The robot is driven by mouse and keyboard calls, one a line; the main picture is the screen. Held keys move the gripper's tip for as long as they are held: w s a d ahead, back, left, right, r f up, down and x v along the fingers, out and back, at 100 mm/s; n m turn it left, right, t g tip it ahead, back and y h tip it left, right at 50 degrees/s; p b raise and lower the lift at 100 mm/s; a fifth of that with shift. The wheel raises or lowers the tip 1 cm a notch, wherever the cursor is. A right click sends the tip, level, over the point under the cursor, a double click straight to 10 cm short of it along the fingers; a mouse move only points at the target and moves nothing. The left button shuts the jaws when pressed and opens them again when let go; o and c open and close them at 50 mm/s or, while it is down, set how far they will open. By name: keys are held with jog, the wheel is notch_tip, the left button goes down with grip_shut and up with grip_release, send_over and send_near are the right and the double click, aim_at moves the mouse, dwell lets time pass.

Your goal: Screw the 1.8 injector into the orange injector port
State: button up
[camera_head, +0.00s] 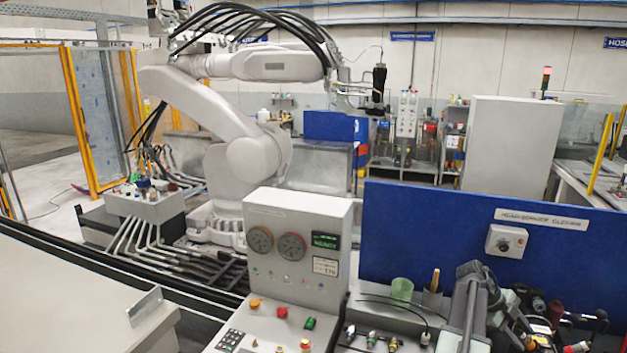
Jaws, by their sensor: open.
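Several small fittings, some with coloured ends, lie in a row at the front of the bench; one (371,340) has a green end and another (393,344) an orange one. They may be injectors, but no size marking is readable. I cannot pick out the orange injector port with certainty. A grey manifold box (145,203) with small coloured parts on top and several pipes stands at the left. Dark arm-like parts, perhaps mine, show at the lower right among black and red pieces. I cannot make out my gripper's jaws there.
A large white industrial robot (235,150) stands on a track behind a control console (297,245) with gauges and buttons. A blue panel (430,235) with a rotary switch (506,241) closes off the bench's back. A green cup (401,292) stands on the bench. The lower right is crowded.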

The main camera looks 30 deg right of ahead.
jog(key=shift+n, duration=1.2)
jog(key=n, duration=1.2)
